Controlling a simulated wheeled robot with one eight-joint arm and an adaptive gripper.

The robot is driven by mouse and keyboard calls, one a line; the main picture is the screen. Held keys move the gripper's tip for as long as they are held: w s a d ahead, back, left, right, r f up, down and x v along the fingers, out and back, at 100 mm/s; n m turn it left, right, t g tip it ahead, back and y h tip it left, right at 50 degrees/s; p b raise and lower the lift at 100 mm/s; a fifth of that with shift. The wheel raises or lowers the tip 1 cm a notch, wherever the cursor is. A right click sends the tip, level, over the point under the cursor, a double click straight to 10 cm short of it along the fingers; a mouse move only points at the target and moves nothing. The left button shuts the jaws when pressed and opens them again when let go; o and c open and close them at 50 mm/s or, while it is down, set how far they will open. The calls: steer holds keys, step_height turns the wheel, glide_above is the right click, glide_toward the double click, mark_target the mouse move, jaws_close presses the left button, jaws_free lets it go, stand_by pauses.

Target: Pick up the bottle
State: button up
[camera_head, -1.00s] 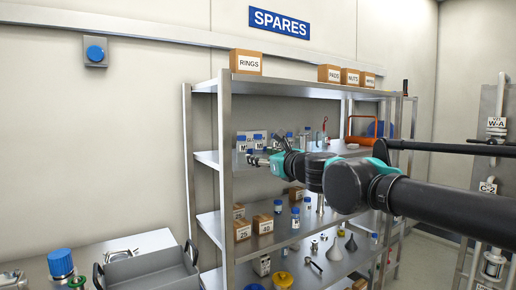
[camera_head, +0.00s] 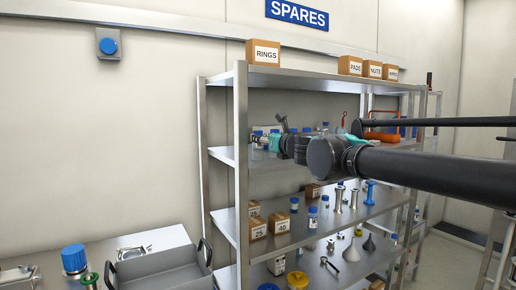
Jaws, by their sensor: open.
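Several small bottles with blue caps stand on the shelving. A group is on the second shelf, with one bottle (camera_head: 325,127) visible right of my wrist. On the third shelf are a bottle (camera_head: 312,217) with a white label and another bottle (camera_head: 294,205) to its left. My gripper (camera_head: 258,141) is at the second shelf level, open, pointing left, among or in front of the bottles there. It is small in the picture and partly merges with them, so I cannot tell whether it touches one. My arm hides part of that shelf.
The metal rack (camera_head: 241,170) has uprights close to my gripper. Cardboard boxes (camera_head: 258,229), metal spools and funnels stand on lower shelves.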

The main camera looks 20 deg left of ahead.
steer(key=shift+x, duration=3.2)
steer(key=shift+a+r, duration=0.1)
steer(key=c, duration=1.1)
